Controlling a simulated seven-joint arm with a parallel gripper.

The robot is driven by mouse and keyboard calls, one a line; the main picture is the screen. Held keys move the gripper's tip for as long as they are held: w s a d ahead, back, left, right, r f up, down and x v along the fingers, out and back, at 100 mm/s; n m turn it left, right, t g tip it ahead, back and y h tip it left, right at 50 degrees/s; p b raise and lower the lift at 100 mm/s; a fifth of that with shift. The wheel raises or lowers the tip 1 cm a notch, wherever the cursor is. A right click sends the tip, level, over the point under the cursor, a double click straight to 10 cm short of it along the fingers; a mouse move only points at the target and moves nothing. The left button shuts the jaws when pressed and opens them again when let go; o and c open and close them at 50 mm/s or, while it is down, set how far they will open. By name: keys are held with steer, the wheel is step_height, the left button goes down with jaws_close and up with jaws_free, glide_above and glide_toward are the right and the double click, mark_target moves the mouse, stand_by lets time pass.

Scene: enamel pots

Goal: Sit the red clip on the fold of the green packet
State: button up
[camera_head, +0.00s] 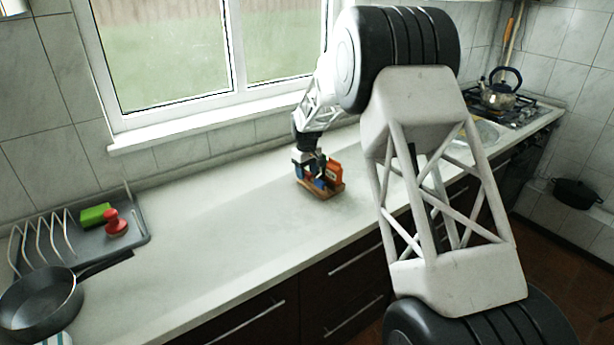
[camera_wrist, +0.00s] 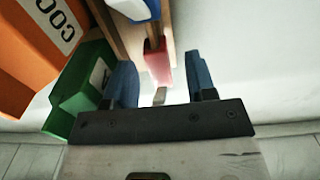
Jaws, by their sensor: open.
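The green packet (camera_wrist: 82,88) stands at the left in the wrist view, its folded top near my left finger. A red piece (camera_wrist: 158,66), which looks like the red clip, lies between the two blue fingers of my gripper (camera_wrist: 159,72). The fingers are open, with a visible gap at its right side; I cannot tell whether the left one touches it. In the head view my gripper (camera_head: 306,158) is over the wooden tray (camera_head: 325,194), and the clip and green packet cannot be made out there.
An orange packet (camera_wrist: 38,45) with printed letters stands beside the green one. A blue and white item (camera_wrist: 132,9) is beyond the red piece. The counter (camera_head: 215,215) between tray and dish rack (camera_head: 135,222) is clear. A pan (camera_head: 40,300) sits far left.

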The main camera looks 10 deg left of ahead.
jaws_close()
stand_by(0.3)
steer(key=shift+r, duration=0.2)
steer(key=shift+r, duration=1.45)
steer(key=shift+s+d+r, duration=0.1)
steer(key=shift+s+r, duration=0.05)
steer(key=shift+s, duration=0.1)
steer(key=s+d, duration=0.2)
steer(key=s, duration=0.5)
steer(key=s+d+r, duration=0.1)
steer(key=s+d, duration=0.2)
steer(key=s, duration=0.4)
steer(key=shift+s+d+r, duration=0.2)
steer(key=shift+d, duration=0.05)
steer(key=shift+w, duration=0.15)
